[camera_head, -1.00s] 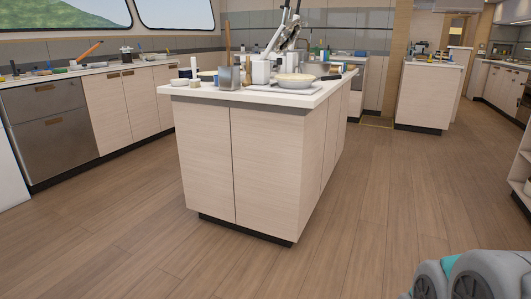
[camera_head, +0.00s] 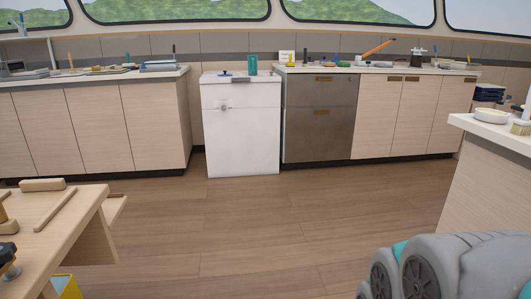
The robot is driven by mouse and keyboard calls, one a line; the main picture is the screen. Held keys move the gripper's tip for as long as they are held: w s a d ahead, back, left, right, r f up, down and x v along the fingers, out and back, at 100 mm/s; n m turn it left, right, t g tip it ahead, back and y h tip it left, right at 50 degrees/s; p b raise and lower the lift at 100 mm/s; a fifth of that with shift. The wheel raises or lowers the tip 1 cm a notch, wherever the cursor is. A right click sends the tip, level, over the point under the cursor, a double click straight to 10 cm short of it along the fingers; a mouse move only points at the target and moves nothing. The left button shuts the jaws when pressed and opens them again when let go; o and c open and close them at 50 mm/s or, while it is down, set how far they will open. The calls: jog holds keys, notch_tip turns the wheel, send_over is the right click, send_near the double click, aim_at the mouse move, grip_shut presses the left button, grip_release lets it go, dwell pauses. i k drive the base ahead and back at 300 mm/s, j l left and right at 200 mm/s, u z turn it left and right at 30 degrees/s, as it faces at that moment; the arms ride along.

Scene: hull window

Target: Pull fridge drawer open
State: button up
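A grey metal two-drawer unit (camera_head: 318,135), which looks like the fridge drawers, stands in the counter along the back wall, right of centre. The upper drawer has a brown handle (camera_head: 324,78) near its top edge. The lower drawer has a similar handle (camera_head: 321,112). Both drawer fronts look flush and shut. Part of my own arm, grey with teal, shows at the bottom right. My gripper itself is not in view, and the unit is well across the floor from me.
A white appliance (camera_head: 240,130) stands left of the metal unit, with wooden cabinets (camera_head: 415,115) to its right. A wooden table (camera_head: 85,215) is at the near left and an island (camera_head: 492,185) at the right. The wood floor (camera_head: 255,225) between them is clear.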

aim_at(303, 90)
jog(key=i, duration=0.7)
jog(key=i+j+z, duration=0.15)
jog(key=i, duration=0.55)
jog(key=i+j, duration=0.15)
jog(key=i, duration=0.55)
